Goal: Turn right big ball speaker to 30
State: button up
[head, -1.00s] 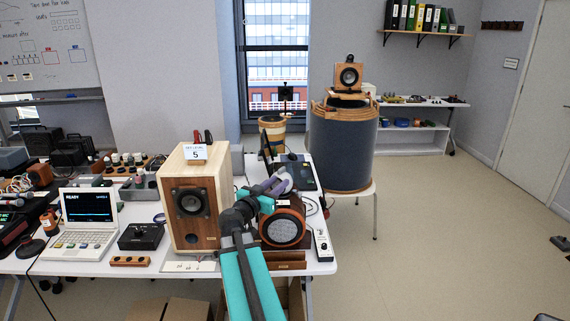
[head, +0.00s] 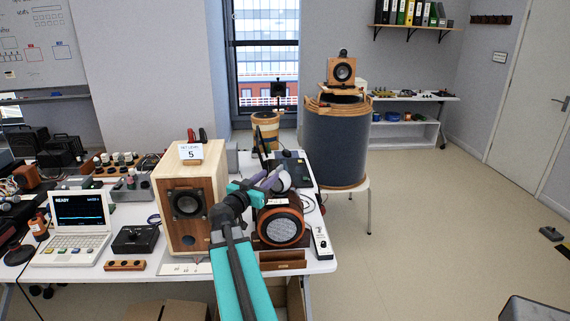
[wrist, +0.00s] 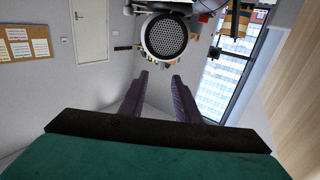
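A round speaker with an orange-brown rim and grey grille (head: 281,226) stands on the white table's right end, beside a wooden box speaker. A whitish rounded thing (head: 283,182) shows just behind and above it, at my gripper's end. In the wrist view a round speaker with a pale rim and dark grille (wrist: 165,37) lies beyond my fingertips; I cannot tell which of these it is. My gripper (head: 270,181) is above the orange-rimmed speaker. In the wrist view its two dark fingers (wrist: 159,80) are apart with nothing between them.
The wooden box speaker (head: 189,203) with a "5" card stands left of my arm. A narrow control box (head: 321,241) is at the table's right edge. A laptop (head: 77,228) and small devices fill the left. A large blue-grey drum (head: 337,145) stands behind. The floor to the right is mostly open.

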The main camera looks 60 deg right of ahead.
jog(key=d+p, duration=0.1)
jog(key=d, duration=0.2)
jog(key=d+p, duration=0.2)
jog(key=d, duration=0.2)
jog(key=d+p, duration=0.1)
jog(key=d, duration=0.3)
jog(key=shift+w+d+r, duration=0.1)
jog(key=shift+w, duration=0.25)
jog(key=shift+d+p, duration=0.5)
jog(key=shift+d, duration=0.4)
jog(key=shift+c, duration=0.2)
grip_shut()
